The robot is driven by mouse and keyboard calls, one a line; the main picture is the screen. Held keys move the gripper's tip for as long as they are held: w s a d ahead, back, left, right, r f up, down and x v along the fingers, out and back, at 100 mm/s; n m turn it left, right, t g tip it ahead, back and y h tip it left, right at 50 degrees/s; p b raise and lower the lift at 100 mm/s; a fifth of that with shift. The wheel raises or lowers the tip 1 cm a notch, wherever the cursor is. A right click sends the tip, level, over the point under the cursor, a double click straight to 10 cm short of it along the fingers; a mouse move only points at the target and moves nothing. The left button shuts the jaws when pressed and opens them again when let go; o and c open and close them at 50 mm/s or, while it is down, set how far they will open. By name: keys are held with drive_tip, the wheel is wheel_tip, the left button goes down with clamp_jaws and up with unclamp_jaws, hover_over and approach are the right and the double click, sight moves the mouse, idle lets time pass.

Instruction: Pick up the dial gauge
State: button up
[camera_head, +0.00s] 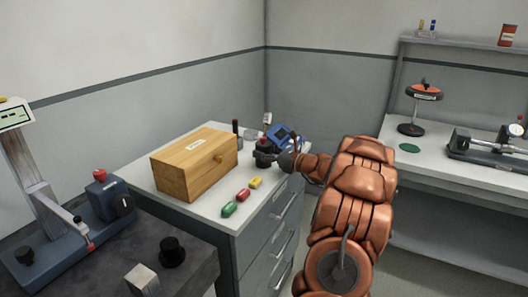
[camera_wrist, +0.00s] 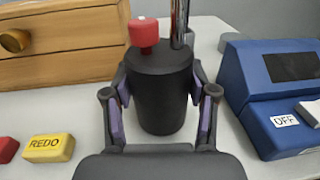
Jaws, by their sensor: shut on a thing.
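The dial gauge appears to be the dark piece in my gripper: a black cylindrical base (camera_wrist: 160,95) with a red knob and an upright metal post in the wrist view. The post runs out of the top of that view. In the head view the base (camera_head: 263,157) is small, with a pale head above it near the back of the counter. My gripper (camera_wrist: 159,84) has one finger against each side of the base and is shut on it; it also shows in the head view (camera_head: 278,158). I cannot tell whether the base touches the counter.
A wooden box (camera_head: 185,172) stands left of the gripper. A blue device (camera_head: 284,136) marked OFF is close on the right. Green, red and yellow (camera_head: 256,182) blocks lie in front. A bench at right holds another instrument with a white dial (camera_head: 516,129).

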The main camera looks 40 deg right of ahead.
clamp_jaws()
